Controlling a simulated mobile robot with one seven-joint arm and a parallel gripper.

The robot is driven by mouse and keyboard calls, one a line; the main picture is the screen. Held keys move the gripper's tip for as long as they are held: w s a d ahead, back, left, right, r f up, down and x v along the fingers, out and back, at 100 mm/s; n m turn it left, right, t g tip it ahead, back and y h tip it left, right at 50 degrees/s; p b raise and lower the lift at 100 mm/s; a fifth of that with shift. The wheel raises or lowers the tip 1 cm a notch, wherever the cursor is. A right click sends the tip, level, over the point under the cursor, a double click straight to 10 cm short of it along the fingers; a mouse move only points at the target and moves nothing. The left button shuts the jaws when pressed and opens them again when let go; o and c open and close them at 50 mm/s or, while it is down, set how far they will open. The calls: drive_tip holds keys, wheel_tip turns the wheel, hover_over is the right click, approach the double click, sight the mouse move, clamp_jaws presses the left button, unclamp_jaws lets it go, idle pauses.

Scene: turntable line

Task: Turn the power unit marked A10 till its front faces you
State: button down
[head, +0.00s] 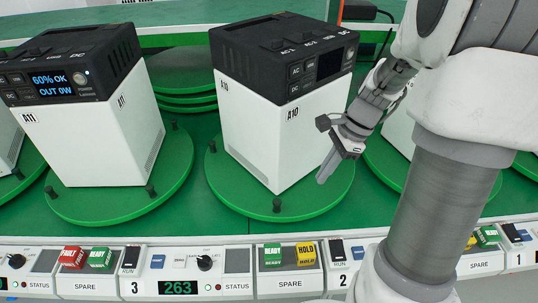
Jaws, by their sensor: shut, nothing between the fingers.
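The power unit marked A10 (267,125) is a white box with a black top, standing upright on a round green turntable (312,203). One corner points towards me. A dark screen and buttons show on the black part of its right-hand side, turned to the right of me; A10 labels show on both visible white sides. My gripper (322,152) is shut and empty, just right of the unit's lower right side. I cannot tell if it touches the unit.
A power unit marked A11 (110,130), its screen lit, stands on another turntable (75,212) at left. A control strip with RUN switches and READY, HOLD and FAULT tags (72,257) runs along the front. Another white unit (400,130) is partly hidden behind my arm.

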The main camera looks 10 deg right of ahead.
sight(283, 209)
drive_tip(key=shift+m, duration=0.4)
drive_tip(key=b+x, duration=0.1)
drive_tip(key=x, duration=0.4)
drive_tip(key=b+x, duration=0.1)
drive_tip(key=x, duration=0.4)
drive_tip(key=shift+w+d+b, duration=0.1)
drive_tip(key=shift+w+b, duration=0.15)
drive_tip(key=shift+b, duration=0.1)
drive_tip(key=a, duration=0.3)
drive_tip(key=shift+w+a+f, duration=0.1)
drive_tip(key=shift+w+f, duration=0.1)
drive_tip(key=shift+w+a, duration=0.1)
drive_tip(key=shift+a, duration=0.4)
